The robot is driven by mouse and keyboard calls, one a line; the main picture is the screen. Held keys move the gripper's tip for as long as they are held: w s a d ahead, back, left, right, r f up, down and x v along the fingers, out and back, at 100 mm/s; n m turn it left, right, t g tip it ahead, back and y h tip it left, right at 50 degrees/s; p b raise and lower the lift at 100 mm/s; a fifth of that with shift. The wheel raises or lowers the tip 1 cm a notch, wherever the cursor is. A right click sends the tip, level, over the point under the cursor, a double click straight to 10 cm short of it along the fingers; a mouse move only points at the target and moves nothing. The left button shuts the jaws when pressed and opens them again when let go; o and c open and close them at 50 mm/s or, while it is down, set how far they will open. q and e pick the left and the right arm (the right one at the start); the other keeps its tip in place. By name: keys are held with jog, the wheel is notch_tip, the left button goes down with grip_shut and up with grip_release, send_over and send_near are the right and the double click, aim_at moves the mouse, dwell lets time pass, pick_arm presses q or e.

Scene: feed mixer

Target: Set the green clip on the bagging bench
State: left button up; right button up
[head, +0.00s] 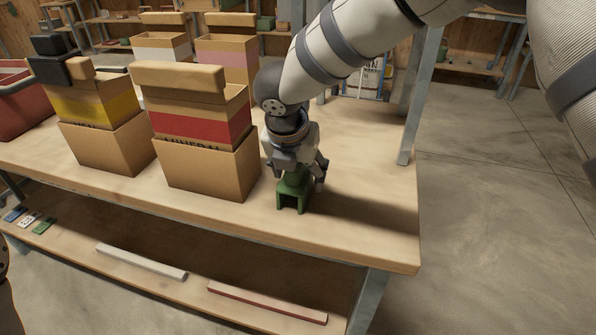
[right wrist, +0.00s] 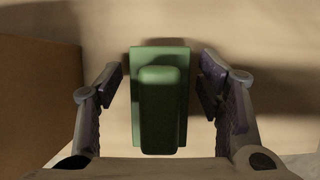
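The green clip (head: 292,191) stands on the wooden bench (head: 370,225) near its front right corner, and appears to rest on the top. My right gripper (head: 297,168) is directly above it, pointing down. In the right wrist view the clip (right wrist: 160,100) lies between the two fingers of my right gripper (right wrist: 168,92). A gap shows on each side of the clip, so the gripper is open around it and not touching it. My left gripper is not in view.
A box with a red band (head: 205,165) stands just left of the clip; a yellow-banded box (head: 105,140) is farther left. A bench post (head: 415,110) rises at the right. The lower shelf holds a white bar (head: 140,262) and a red bar (head: 265,302). The bench's right end is clear.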

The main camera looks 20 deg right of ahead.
aim_at(291, 188)
jog(key=p+v, duration=0.1)
jog(key=v, duration=1)
jog(key=shift+r, duration=0.25)
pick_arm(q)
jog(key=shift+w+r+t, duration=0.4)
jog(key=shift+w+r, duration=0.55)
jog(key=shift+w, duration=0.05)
pick_arm(e)
jog(key=shift+s+a+r, duration=0.15)
jog(key=shift+s+r, duration=0.1)
jog(key=shift+r, duration=0.05)
